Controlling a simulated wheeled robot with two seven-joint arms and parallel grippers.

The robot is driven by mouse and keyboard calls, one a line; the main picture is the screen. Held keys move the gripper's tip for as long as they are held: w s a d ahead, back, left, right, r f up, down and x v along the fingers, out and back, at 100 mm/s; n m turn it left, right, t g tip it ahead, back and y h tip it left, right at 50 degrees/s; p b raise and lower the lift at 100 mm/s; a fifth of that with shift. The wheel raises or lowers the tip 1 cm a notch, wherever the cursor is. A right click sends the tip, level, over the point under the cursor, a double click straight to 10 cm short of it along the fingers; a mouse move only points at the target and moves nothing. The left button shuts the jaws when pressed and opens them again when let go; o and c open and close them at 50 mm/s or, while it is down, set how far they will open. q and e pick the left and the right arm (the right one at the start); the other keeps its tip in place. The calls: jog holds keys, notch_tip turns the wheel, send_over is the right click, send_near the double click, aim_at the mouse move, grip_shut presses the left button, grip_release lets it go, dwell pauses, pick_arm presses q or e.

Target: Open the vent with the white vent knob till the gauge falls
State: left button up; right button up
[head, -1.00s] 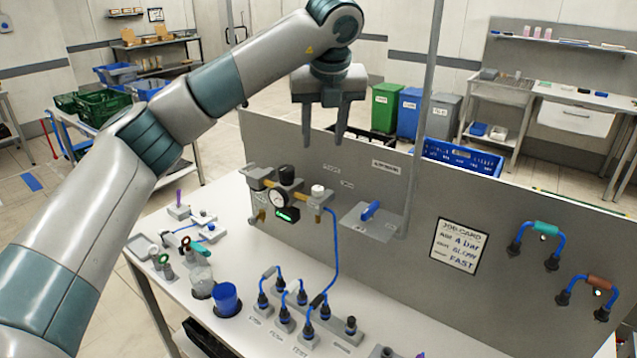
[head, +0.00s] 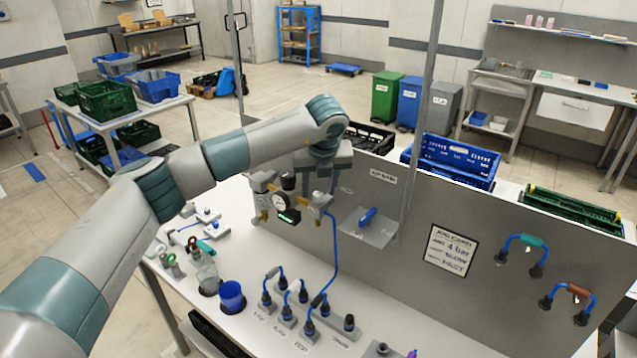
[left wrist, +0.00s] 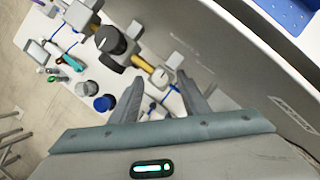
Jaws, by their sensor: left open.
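My left gripper (head: 319,188) is open and points down over the right end of the regulator assembly on the grey panel. It largely hides the white vent knob in the head view. In the left wrist view the white knob (left wrist: 175,61) shows just beyond the open fingertips (left wrist: 160,80), nearer the right finger, above a brass fitting (left wrist: 160,76). I cannot tell whether a finger touches it. My right gripper is not in view.
A black knob (left wrist: 110,39) stands left of the fingers. A blue hose (head: 335,260) runs down from the assembly. A blue lever (head: 367,217) is on a plate to the right. Blue hose loops and cups stand on the white bench below.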

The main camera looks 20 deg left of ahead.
pick_arm(q)
jog(key=shift+x, duration=0.75)
